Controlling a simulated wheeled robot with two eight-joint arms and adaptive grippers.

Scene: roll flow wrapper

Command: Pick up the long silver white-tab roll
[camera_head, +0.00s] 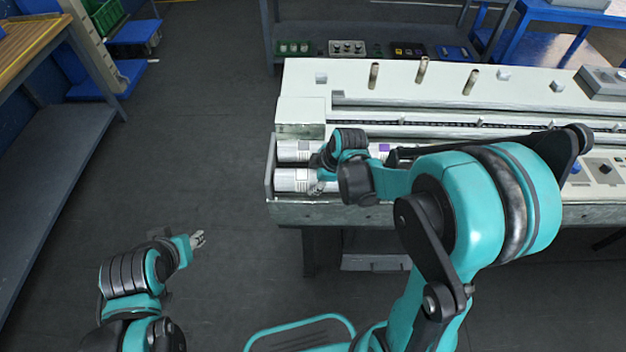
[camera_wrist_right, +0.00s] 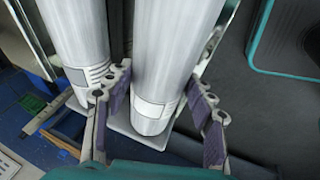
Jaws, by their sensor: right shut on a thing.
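A long silver roll (camera_head: 293,181) lies in the front of the machine's tray, and its white label shows in the wrist view on the roll's end (camera_wrist_right: 165,70). My right gripper (camera_head: 318,183) is shut on this roll near its left end. In the right wrist view its two fingers (camera_wrist_right: 160,115) stand on either side of the roll. A second silver roll (camera_head: 294,151) lies parallel just behind it and also shows in the wrist view (camera_wrist_right: 78,40). My arm hides the rolls' right parts. My left gripper (camera_head: 198,239) hangs over the floor, away from the machine; its fingers are too small to judge.
The white machine (camera_head: 300,84) has several upright brown pegs on top and a control panel at the right. A shelf (camera_head: 390,48) with small bins stands behind it. The floor between is clear.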

